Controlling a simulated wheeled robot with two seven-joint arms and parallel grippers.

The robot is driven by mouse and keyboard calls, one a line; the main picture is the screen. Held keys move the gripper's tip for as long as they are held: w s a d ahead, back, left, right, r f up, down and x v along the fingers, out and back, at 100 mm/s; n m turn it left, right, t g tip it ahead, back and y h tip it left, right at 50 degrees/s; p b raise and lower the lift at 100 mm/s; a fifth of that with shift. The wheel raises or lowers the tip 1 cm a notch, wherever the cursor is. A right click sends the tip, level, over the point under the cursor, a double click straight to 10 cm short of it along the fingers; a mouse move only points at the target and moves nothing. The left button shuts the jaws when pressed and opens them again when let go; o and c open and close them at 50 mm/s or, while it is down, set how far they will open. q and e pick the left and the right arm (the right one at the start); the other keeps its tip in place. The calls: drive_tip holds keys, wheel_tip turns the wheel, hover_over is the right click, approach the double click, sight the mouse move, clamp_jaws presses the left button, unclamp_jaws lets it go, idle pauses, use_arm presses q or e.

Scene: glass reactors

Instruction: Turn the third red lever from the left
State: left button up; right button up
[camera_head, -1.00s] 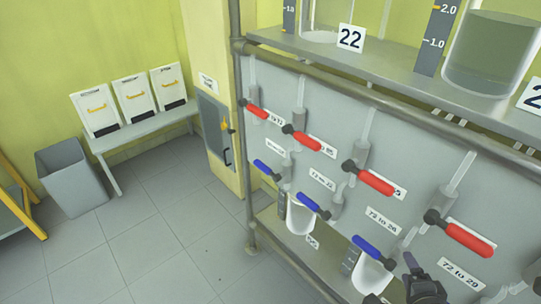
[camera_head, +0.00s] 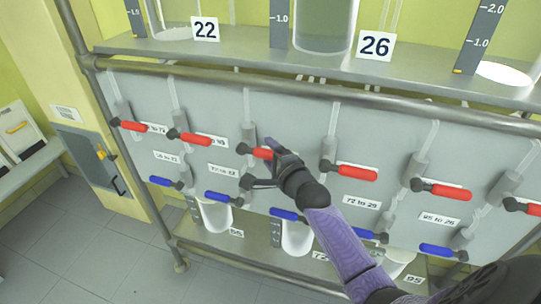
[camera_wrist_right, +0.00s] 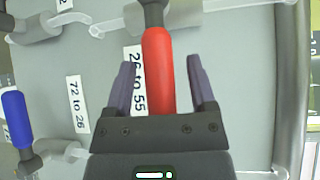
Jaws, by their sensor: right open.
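The third red lever from the left (camera_head: 259,153) is on the grey valve panel, partly hidden by my right gripper (camera_head: 260,164) in the head view. In the right wrist view this red lever (camera_wrist_right: 158,75) runs lengthwise between the two fingers of my right gripper (camera_wrist_right: 160,62). The fingers are open, with a gap on each side of the lever. A label reading "26 to 55" (camera_wrist_right: 138,85) is beside it. My left gripper is not in view.
Other red levers flank it, such as the second (camera_head: 188,138) and the fourth (camera_head: 350,172). Blue levers (camera_head: 223,197) sit in a row below. A metal rail (camera_head: 300,93) and a shelf with the labels "22" (camera_head: 205,29) and "26" (camera_head: 375,46) are above.

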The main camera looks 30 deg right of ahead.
clamp_jaws()
idle(0.8)
idle(0.5)
